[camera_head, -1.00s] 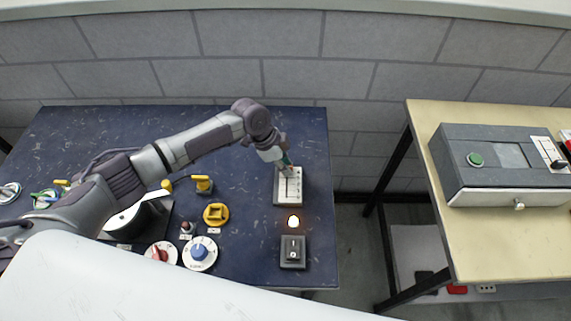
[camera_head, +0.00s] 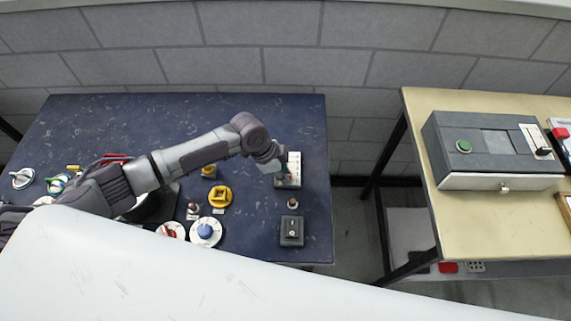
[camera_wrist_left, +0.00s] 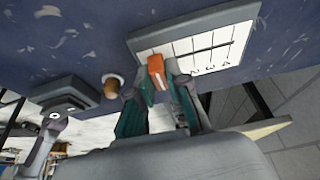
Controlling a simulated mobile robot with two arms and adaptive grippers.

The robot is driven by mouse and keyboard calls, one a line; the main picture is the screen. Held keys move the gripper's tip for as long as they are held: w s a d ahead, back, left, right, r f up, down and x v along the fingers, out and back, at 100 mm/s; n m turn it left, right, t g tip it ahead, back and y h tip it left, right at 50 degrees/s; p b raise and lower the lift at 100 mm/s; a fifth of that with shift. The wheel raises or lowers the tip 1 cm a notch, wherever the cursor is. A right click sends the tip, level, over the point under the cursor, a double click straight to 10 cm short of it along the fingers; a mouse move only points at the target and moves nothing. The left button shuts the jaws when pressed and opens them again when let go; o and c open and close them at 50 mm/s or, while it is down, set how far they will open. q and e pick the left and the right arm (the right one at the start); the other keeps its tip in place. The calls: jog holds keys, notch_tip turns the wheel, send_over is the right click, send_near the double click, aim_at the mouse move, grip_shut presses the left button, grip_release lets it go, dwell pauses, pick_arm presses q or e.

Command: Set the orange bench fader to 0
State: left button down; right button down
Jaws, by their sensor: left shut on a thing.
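The fader box (camera_head: 294,160) is a grey block with a white, line-marked face at the right side of the blue bench. The orange fader knob (camera_wrist_left: 156,68) sits at the left end of that face in the wrist view. My left gripper (camera_wrist_left: 160,88) has its green-padded fingers shut on the knob. In the head view the left gripper (camera_head: 280,176) is over the near end of the box and hides the knob. My right gripper is in neither view.
A yellow knob (camera_head: 220,196) and a blue dial (camera_head: 205,232) are to the left. A separate table (camera_head: 480,218) with a grey box (camera_head: 484,152) stands right, across a gap.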

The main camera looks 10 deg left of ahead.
pick_arm(q)
jog(key=shift+s+d+f, duration=0.15)
jog(key=shift+s, duration=0.1)
jog(key=c, duration=1.1)
grip_release()
jog(key=shift+s, duration=0.1)
jog(key=shift+a+r, duration=0.25)
jog(key=shift+r, duration=0.1)
jog(key=v, duration=1.1)
jog(key=shift+a+r, duration=0.1)
jog(key=shift+r, duration=0.1)
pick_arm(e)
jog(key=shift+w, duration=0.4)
